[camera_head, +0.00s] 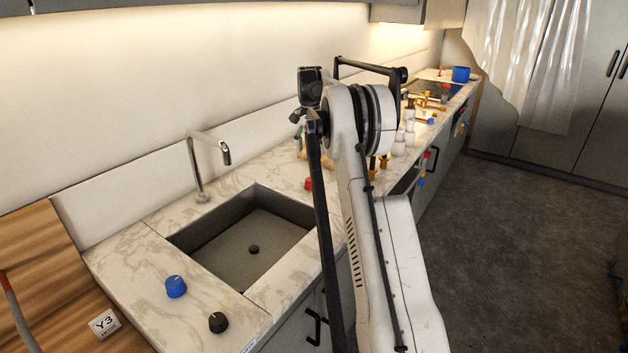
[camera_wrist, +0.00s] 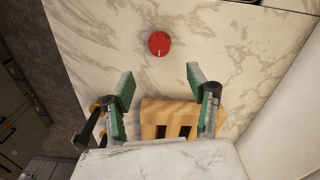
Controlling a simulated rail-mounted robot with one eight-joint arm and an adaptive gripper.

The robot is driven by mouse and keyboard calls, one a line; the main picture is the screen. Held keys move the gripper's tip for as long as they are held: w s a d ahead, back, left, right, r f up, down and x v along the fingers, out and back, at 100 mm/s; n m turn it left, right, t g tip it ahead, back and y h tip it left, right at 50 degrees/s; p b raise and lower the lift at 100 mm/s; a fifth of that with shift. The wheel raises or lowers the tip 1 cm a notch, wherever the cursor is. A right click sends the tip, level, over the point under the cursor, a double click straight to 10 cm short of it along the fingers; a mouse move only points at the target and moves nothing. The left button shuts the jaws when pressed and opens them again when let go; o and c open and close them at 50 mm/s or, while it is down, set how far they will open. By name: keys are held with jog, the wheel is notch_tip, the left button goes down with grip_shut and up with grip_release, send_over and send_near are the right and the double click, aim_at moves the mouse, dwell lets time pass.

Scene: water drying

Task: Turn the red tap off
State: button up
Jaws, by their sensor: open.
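The red tap (camera_wrist: 159,44) is a round red knob with a pale mark on its lower edge, on the marble counter in the wrist view. In the head view the red tap (camera_head: 308,183) shows just right of the sink, beside my arm. My gripper (camera_wrist: 161,84) has two green-padded fingers spread apart, with nothing between the tips. The knob lies beyond the fingertips and is not touched. In the head view the gripper's fingers are hidden behind my arm.
A wooden block with slots (camera_wrist: 168,117) stands below the fingers in the wrist view. The grey sink (camera_head: 185,240) and metal faucet (camera_head: 197,165) are to the left, with a blue knob (camera_head: 176,287) and a black knob (camera_head: 218,323) in front. Bottles and other items line the counter beyond.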

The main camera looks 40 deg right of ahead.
aim_at(311, 179)
notch_tip(311, 179, down, 14)
jog(key=shift+d+r+p, duration=0.1)
jog(key=shift+p, duration=0.4)
jog(key=c, duration=1.1)
jog(key=shift+c, duration=0.2)
